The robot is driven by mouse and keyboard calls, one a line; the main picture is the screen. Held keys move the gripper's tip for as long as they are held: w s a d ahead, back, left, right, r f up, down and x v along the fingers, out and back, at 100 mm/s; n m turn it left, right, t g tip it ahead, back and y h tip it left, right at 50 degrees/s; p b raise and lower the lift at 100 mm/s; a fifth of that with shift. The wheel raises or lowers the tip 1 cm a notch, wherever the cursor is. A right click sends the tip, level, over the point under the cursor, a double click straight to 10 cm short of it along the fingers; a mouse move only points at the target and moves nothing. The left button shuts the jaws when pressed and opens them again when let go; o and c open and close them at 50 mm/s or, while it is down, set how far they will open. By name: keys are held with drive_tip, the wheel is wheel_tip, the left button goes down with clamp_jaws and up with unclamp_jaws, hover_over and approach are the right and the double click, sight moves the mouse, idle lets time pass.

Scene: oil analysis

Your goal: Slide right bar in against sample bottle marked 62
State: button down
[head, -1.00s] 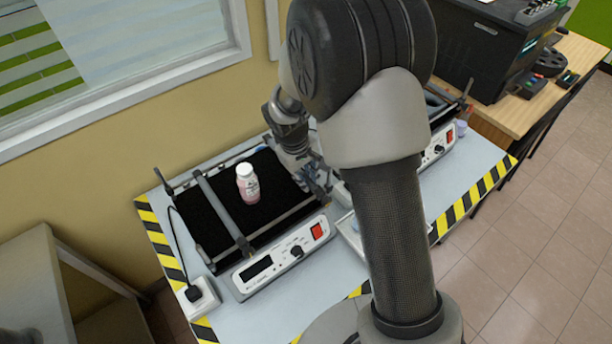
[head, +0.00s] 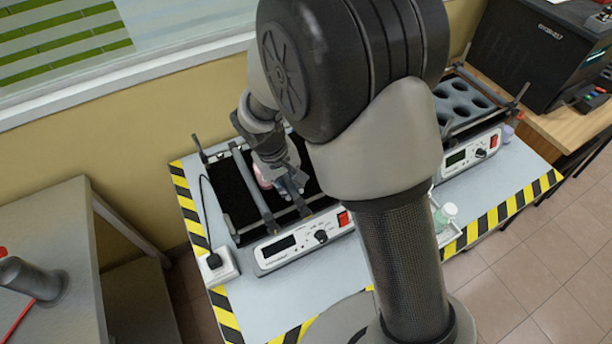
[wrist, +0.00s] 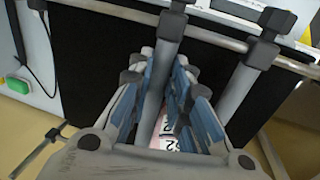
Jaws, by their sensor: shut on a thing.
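The sample bottle (head: 262,180), pink with a white label, stands on the shaker's black mat, mostly hidden behind my gripper in the head view. In the wrist view the bottle (wrist: 167,133) shows between my fingers, and its label reads partly as 62. My gripper (head: 291,187) is over the mat, just right of the bottle. In the wrist view my gripper (wrist: 160,98) is shut on the right bar (wrist: 168,55). The bar lies close beside the bottle; I cannot tell whether they touch. The left bar (head: 254,184) is on the bottle's other side.
The shaker's control panel (head: 304,241) faces the front. A power strip (head: 218,264) with a plug and cable lies at left. A second shaker (head: 470,155) with a holed rack stands at right. A capped bottle (head: 446,214) stands near the table's front edge.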

drive_tip(key=shift+s+a, duration=0.15)
drive_tip(key=shift+a, duration=0.2)
drive_tip(key=c, duration=1.5)
unclamp_jaws()
drive_tip(key=shift+r, duration=0.1)
drive_tip(key=r, duration=0.4)
drive_tip(key=a+r, duration=0.1)
drive_tip(key=r, duration=0.2)
drive_tip(key=s+a+r, duration=0.1)
drive_tip(key=r, duration=0.3)
drive_tip(key=shift+a+r, duration=0.1)
drive_tip(key=shift+r, duration=0.25)
